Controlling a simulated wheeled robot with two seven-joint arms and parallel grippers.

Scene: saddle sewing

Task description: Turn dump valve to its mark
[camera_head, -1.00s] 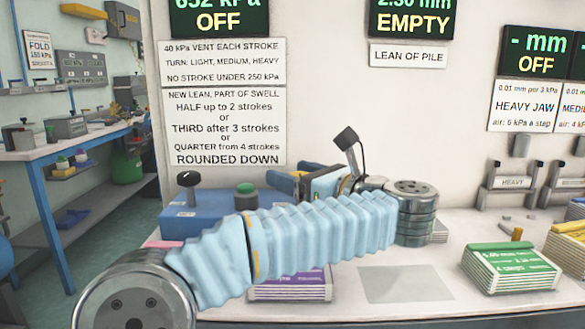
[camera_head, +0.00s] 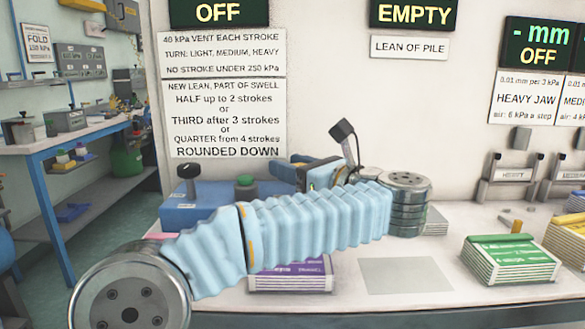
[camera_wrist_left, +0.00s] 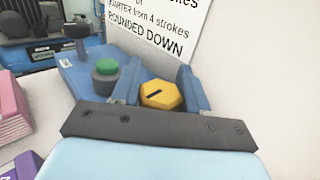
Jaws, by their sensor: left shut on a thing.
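The dump valve appears to be the yellow six-sided knob (camera_wrist_left: 161,95) with a short dark line on its face, seen in the left wrist view. The line lies nearly level, tilted slightly. The knob sits at the right end of a blue unit (camera_wrist_left: 95,72), which also shows in the head view (camera_head: 212,208). My left gripper (camera_wrist_left: 160,88) has one blue finger on each side of the knob and is shut on it. In the head view my left gripper (camera_head: 297,168) reaches the unit's right end and hides the knob. No target mark is readable. My right gripper is not in view.
A green button (camera_wrist_left: 106,67) and a black-topped lever (camera_wrist_left: 76,32) stand on the blue unit, left of the knob. Purple (camera_head: 292,274) and green (camera_head: 510,260) stacks lie on the bench. A wall stands close behind.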

